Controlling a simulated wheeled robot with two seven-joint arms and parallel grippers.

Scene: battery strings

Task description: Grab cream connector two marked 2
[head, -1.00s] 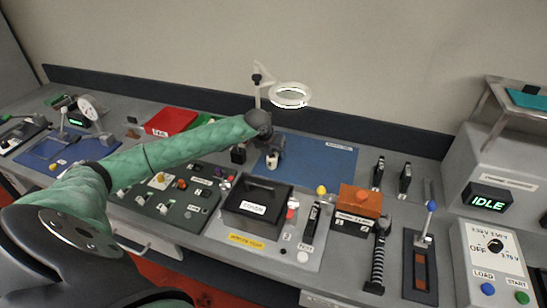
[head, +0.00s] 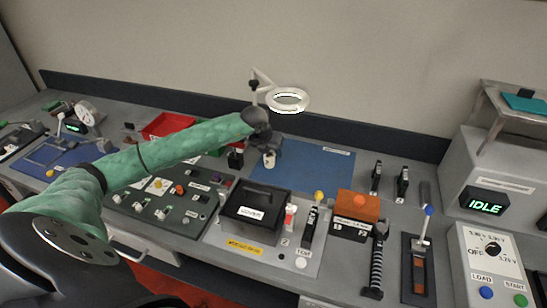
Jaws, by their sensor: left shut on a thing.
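My left gripper (head: 269,148) is at the end of the green-sleeved arm that comes in from the left. It is over the left part of the blue mat (head: 315,167) and points down. It is shut on a small cream piece (head: 269,160), which looks like a cream connector. Any number on it is too small to read, and the fingers are partly hidden by the wrist. A small white and red piece (head: 290,216) is beside the black covered box (head: 255,211), above a label that seems to read 2. My right gripper is not in view.
A black block (head: 235,158) is just left of the gripper. A ring lamp (head: 288,99) stands behind it. An orange-topped box (head: 357,205), a lever panel (head: 420,262) and a grey console with an IDLE display (head: 486,202) are to the right. The mat's right part is clear.

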